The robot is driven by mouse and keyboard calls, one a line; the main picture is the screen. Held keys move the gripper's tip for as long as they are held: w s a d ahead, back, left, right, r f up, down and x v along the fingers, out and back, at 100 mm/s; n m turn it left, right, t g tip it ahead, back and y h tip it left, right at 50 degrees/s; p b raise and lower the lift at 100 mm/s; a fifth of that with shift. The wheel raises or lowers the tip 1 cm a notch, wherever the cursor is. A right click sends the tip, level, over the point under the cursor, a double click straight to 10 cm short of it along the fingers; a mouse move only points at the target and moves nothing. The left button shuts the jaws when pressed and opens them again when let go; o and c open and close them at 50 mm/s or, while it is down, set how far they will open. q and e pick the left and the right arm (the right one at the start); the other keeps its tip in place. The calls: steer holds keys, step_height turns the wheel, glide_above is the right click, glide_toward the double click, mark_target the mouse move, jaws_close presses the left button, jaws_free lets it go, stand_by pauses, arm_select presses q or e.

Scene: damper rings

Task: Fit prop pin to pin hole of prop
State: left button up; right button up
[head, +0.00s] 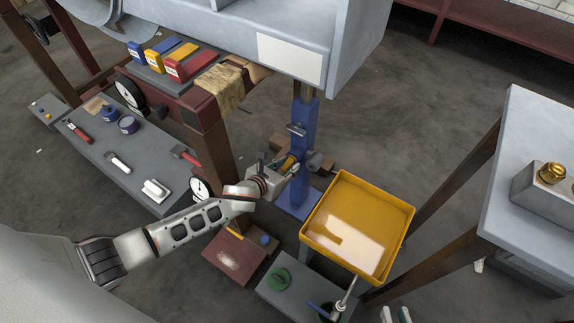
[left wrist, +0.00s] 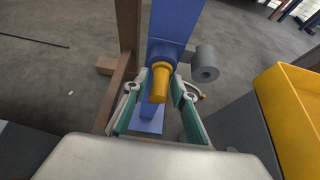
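The prop is a blue upright post (head: 303,150) on a blue foot plate, under the grey machine body. It also shows in the left wrist view (left wrist: 172,22). The prop pin is yellow-orange (left wrist: 160,82), with a thicker collar against or just in front of the post and a narrower end towards the wrist camera. My left gripper (left wrist: 163,76) has its teal-padded fingers on both sides of the pin and appears shut on it. In the head view the left gripper (head: 288,167) is at the post's left side. The pin hole is hidden. My right gripper is out of view.
A grey cylinder (left wrist: 204,64) sticks out right of the pin. A yellow tray (head: 358,262) stands close at the right. A brown wooden leg (head: 215,150) stands left of the post. A tool-covered grey board (head: 130,160) lies at the left.

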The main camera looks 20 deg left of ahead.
arm_select(q)
steer(key=shift+s, duration=0.1)
stand_by(0.3)
steer(key=v, duration=1.1)
steer(key=shift+s+r, duration=0.25)
steer(key=shift+s, duration=0.05)
stand_by(0.4)
